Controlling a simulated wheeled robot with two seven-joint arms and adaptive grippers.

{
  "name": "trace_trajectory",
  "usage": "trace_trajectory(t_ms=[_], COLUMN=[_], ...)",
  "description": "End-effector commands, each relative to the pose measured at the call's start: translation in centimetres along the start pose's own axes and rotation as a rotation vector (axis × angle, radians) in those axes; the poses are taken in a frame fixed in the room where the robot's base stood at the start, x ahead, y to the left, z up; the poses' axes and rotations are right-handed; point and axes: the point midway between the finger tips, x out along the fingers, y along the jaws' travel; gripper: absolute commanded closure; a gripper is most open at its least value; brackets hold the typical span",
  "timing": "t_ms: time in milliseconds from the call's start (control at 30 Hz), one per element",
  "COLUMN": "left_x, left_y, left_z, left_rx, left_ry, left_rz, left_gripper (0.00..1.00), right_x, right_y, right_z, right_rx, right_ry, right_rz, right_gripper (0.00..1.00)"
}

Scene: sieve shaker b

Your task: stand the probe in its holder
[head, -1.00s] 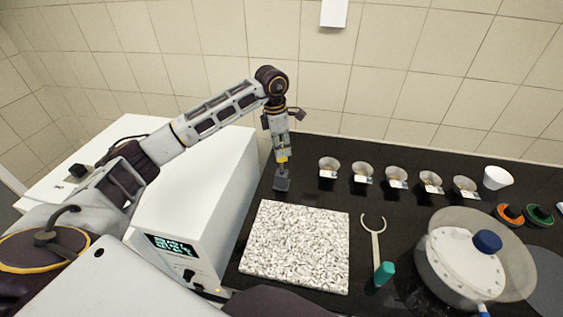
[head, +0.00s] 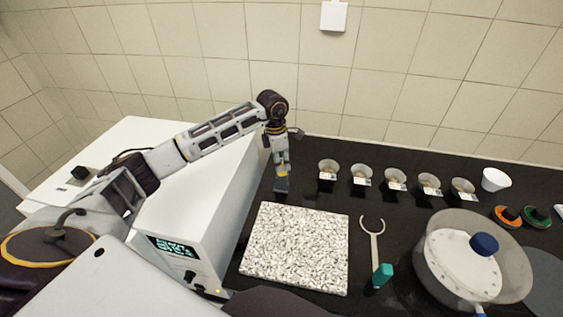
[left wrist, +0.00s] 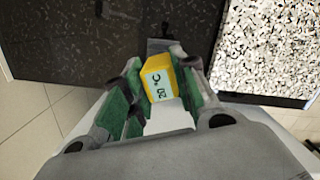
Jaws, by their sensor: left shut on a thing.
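The probe (head: 284,174) has a yellow head; in the left wrist view its head (left wrist: 158,82) carries a small display reading about 20 °C. My left gripper (head: 281,158) is shut on it, pointing down at the back left of the black bench. The gripper's green-padded fingers (left wrist: 160,70) sit on both sides of the yellow head. A small dark grey block, seemingly the holder (head: 281,186), stands directly below the probe; it also shows past the head in the left wrist view (left wrist: 160,45). The probe's lower part is hidden, so I cannot tell how deep it sits. My right gripper is out of view.
A speckled slab (head: 295,248) lies in front of the holder. A white instrument (head: 190,220) with a screen stands to the left. Several small cups (head: 361,174) line the back right. A forked tool (head: 373,240), a green-capped item (head: 383,276) and a lidded pan (head: 462,265) are to the right.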

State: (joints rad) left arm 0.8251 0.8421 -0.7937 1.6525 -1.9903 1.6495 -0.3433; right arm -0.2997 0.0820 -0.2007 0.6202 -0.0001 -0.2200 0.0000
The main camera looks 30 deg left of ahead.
Motion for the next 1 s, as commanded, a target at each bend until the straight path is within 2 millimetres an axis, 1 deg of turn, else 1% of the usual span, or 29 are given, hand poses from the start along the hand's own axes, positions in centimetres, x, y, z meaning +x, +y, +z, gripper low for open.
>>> trace_trajectory(t_ms=[100, 500, 533, 667, 700, 1000], left_x=[0.53, 0.86, 0.85, 0.80, 0.79, 0.77], left_y=[0.02, 0.04, 0.04, 0.04, 0.04, 0.04], left_z=[-0.06, -0.12, -0.12, -0.12, -0.12, -0.12], left_rx=[0.000, 0.000, 0.000, 0.000, 0.000, 0.000], left_ry=[-0.001, -0.001, 0.000, 0.000, 0.000, 0.000], left_rz=[0.001, 0.001, 0.001, 0.001, 0.001, 0.001], left_gripper=[0.96, 0.96, 0.69, 0.53, 0.50, 0.50], right_x=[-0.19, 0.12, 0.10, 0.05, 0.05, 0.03], right_y=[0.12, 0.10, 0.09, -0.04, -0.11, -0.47], right_z=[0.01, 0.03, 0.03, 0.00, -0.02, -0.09], right_rx=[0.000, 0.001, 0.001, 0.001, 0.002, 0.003], right_ry=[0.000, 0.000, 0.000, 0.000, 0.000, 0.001], right_rz=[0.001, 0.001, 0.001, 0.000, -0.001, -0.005], right_gripper=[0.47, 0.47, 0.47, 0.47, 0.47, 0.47])
